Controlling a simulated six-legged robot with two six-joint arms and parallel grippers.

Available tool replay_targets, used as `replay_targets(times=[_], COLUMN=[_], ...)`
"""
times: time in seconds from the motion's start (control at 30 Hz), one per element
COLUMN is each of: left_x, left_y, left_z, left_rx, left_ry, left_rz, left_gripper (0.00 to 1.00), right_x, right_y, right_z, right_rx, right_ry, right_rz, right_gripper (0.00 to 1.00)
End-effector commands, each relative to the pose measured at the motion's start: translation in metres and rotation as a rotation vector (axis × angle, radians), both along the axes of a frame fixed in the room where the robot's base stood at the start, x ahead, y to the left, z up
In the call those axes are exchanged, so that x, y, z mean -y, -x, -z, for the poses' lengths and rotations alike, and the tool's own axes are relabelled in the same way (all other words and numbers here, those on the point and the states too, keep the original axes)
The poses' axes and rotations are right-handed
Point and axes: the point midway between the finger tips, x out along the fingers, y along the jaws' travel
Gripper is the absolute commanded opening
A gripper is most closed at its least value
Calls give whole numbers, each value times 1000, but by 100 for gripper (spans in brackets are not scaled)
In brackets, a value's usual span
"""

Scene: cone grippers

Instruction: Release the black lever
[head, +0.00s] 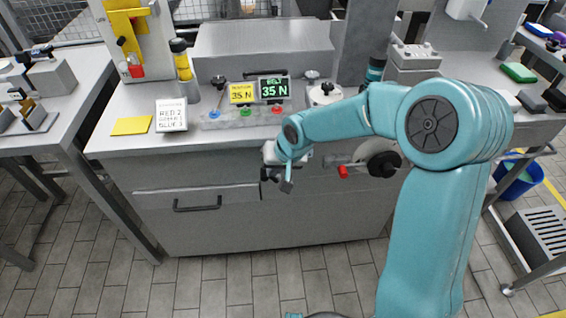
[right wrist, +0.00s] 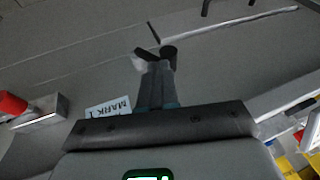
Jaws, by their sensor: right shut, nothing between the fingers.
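My right gripper (head: 287,184) hangs in front of the grey bench's front panel. In the right wrist view its fingers (right wrist: 155,80) are together with nothing between them. A small black part (head: 267,174), which looks like the black lever, shows just left of the gripper in the head view. In the right wrist view a dark round-ended piece (right wrist: 169,54) shows just beyond the fingertips, close to them. I cannot tell whether they touch. The lever's base is partly hidden by my gripper. My left gripper is not in view.
A red handle (head: 343,172) and a black round knob (head: 383,164) stick out right of my gripper. A drawer (head: 197,196) is at lower left. The bench top holds a lit display (head: 274,90), coloured buttons and a note card (head: 171,115). Tiled floor in front is clear.

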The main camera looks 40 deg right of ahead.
Motion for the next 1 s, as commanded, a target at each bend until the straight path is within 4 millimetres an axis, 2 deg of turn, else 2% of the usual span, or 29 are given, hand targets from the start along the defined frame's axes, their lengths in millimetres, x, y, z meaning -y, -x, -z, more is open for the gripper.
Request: replay_targets(times=[0.43,1.0], left_x=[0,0], left_y=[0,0], left_z=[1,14], left_rx=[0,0], left_ry=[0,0], left_rz=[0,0], left_gripper=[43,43], right_x=[-2,-7], right_y=[-1,-4], right_z=[2,5], right_rx=[-2,-55], right_ry=[4,93], right_rz=[-1,-1], right_gripper=[0,0])
